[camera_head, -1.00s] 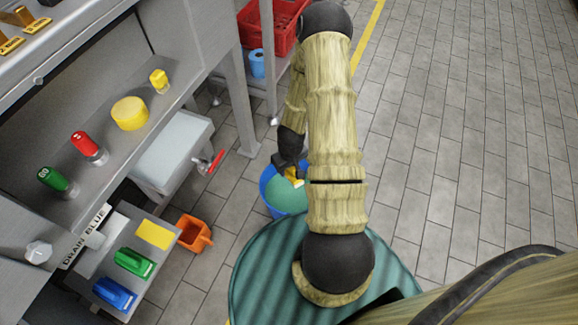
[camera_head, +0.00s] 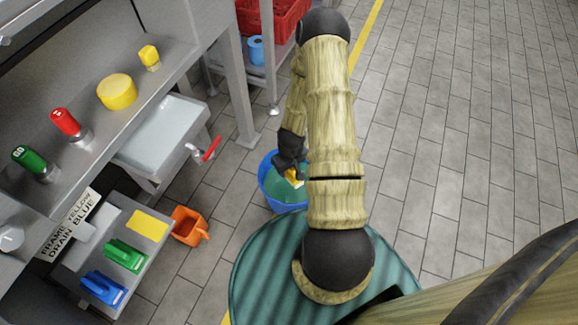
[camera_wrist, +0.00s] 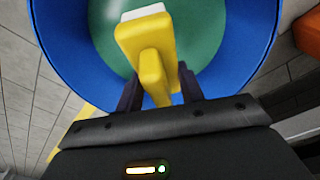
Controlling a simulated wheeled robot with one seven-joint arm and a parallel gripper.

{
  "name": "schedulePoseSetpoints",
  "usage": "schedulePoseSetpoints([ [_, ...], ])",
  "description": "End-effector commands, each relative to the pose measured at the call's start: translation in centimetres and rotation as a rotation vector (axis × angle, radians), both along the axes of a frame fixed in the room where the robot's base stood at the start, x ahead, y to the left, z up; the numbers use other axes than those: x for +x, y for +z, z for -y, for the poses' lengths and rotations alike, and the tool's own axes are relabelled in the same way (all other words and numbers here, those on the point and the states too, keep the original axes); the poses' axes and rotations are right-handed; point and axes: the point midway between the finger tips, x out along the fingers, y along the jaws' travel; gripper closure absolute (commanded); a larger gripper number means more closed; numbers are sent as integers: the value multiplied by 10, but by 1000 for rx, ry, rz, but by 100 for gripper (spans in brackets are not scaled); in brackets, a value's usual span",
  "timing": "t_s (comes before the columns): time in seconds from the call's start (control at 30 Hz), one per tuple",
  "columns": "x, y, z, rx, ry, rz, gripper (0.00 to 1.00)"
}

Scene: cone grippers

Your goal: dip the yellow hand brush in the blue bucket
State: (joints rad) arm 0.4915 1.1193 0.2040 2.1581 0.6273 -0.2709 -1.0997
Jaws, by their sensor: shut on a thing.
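My gripper (camera_wrist: 158,92) is shut on the yellow hand brush (camera_wrist: 145,38), gripping it by its handle. In the wrist view the brush's head and its white bristles (camera_wrist: 143,12) are over the green inside of the blue bucket (camera_wrist: 62,40). In the head view the blue bucket (camera_head: 268,185) stands on the floor, and my gripper (camera_head: 290,168) is over its opening. Only a small yellow and white part of the brush (camera_head: 293,178) shows there, beside my arm. I cannot tell whether the bristles touch the green contents.
A grey stand holds a green brush (camera_head: 126,255), a blue brush (camera_head: 103,288) and a yellow patch (camera_head: 147,225). A sink (camera_head: 163,132) with a red-handled tap (camera_head: 211,148) is nearby. The floor at the right is clear.

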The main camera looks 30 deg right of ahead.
Motion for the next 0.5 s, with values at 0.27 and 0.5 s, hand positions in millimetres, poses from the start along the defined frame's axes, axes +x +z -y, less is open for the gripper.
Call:
schedulePoseSetpoints([
  [0.27, 0, -25, 0, -1, 0, 0, 81],
  [0.5, 0, -41, 0, 0, 0, 0, 81],
])
